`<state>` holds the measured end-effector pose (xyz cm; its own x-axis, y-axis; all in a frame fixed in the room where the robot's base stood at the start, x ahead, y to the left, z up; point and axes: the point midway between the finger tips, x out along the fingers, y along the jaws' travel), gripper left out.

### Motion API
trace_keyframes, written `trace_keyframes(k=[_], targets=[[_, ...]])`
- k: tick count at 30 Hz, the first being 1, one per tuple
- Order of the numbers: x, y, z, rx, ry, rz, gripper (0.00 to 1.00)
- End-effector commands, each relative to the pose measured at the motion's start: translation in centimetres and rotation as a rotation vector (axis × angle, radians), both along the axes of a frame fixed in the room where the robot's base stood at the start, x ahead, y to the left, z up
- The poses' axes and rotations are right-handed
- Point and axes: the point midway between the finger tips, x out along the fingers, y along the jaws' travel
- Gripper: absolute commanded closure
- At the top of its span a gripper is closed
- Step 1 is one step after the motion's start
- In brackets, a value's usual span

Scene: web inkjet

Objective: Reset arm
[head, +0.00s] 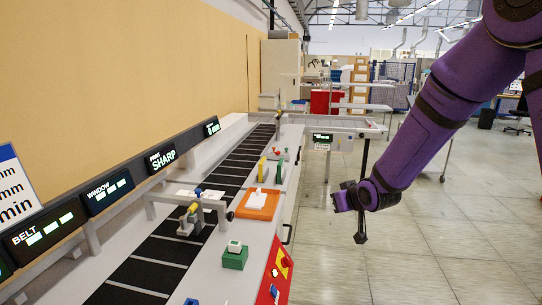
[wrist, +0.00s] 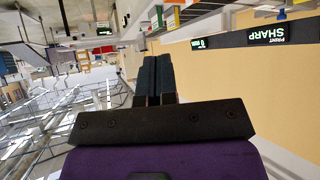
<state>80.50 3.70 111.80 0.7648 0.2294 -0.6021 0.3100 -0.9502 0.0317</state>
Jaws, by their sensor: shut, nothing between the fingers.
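My purple arm reaches in from the upper right in the head view. My gripper (head: 338,200) hangs over the open floor, to the right of the conveyor machine and apart from it. In the wrist view my gripper (wrist: 155,62) points up the picture with its two dark fingers side by side. The fingers are shut with nothing between them.
The machine has a dark belt (head: 155,249), an orange tray (head: 258,204), a green button box (head: 235,257) and a red panel (head: 274,276). A display strip reads PRINT SHARP (head: 161,158). Tiled floor (head: 440,250) is clear at right.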

Motion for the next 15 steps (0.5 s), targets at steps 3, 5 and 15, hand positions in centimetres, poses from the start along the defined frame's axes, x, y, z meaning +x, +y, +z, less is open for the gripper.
trace_keyframes(k=[3,5,15], targets=[[-2.0,-1.6,3.7,-0.031,0.029,-0.036,1.00],[-3.2,-2.3,5.3,-0.044,0.047,-0.054,1.00],[-11.5,-6.2,12.8,-0.092,0.160,-0.159,1.00]])
